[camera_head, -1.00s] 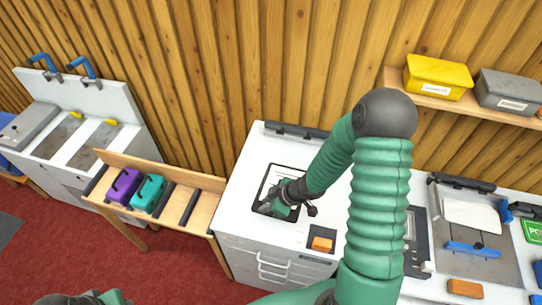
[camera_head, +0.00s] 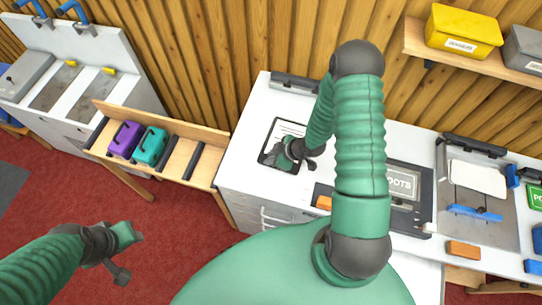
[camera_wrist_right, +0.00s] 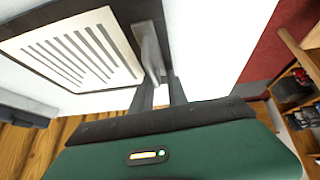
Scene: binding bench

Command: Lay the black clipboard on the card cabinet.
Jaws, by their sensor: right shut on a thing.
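The black clipboard (camera_head: 291,129), with a white sheet on it, is over the white top of the card cabinet (camera_head: 246,143). It lies flat or nearly so; I cannot tell whether it touches the top. My right gripper (camera_head: 286,158) is shut on its near edge. In the right wrist view the clipboard (camera_wrist_right: 76,48) and its lined sheet fill the upper left, with the right gripper's fingers (camera_wrist_right: 158,80) at its edge. My left gripper (camera_head: 128,238) is empty, over the red floor at lower left; its jaw opening is unclear.
A wooden rack (camera_head: 205,170) with a purple (camera_head: 124,140) and a teal case (camera_head: 150,146) stands left of the cabinet. An orange block (camera_head: 324,202) sits near the cabinet's front. A dark bar (camera_head: 295,83) runs along its back. A shelf with a yellow box (camera_head: 463,32) is upper right.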

